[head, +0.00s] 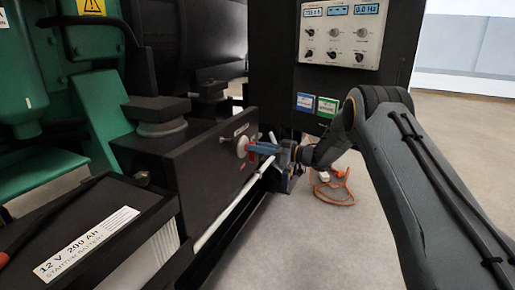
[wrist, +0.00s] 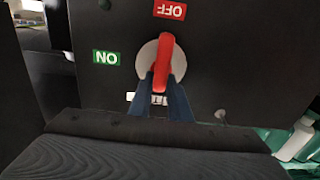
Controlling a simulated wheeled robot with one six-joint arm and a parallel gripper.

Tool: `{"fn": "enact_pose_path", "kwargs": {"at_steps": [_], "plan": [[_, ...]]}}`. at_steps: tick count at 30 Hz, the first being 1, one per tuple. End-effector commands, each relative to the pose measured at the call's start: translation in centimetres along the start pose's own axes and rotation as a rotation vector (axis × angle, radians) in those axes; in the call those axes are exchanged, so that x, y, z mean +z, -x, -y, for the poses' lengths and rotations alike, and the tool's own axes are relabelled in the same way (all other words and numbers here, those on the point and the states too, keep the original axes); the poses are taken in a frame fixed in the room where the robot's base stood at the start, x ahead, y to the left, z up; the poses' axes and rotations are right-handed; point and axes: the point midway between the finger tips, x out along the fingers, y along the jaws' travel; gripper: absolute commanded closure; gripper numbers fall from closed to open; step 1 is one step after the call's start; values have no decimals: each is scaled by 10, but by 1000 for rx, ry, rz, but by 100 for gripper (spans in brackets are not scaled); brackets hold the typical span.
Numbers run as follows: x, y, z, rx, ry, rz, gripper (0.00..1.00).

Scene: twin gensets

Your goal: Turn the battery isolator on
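The battery isolator has a red handle (wrist: 162,60) on a round pale plate (wrist: 146,58), on a dark panel. In the wrist view the handle stands nearly upright in the picture, in line with the red OFF label (wrist: 170,10), which appears upside down. The green ON label (wrist: 106,57) is to the left of the plate. My gripper (wrist: 161,80) has its two blue fingers close against both sides of the handle's lower end, and appears shut on it. In the head view the handle (head: 243,147) shows at the tips of the blue fingers (head: 262,148).
A starter battery (head: 88,240) sits at the lower left, beside the isolator's box. A control panel (head: 341,33) with displays and knobs is above, behind my arm. An orange cable (head: 340,190) lies on the floor. Open floor is at the right.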

Motion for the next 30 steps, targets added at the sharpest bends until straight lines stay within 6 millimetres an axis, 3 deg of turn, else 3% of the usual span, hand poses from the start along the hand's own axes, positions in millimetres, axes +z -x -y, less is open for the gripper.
{"fn": "enact_pose_path", "kwargs": {"at_steps": [14,30], "plan": [[1,0,3,-1,136,0,100],[4,-1,9,-3,629,0,100]]}}
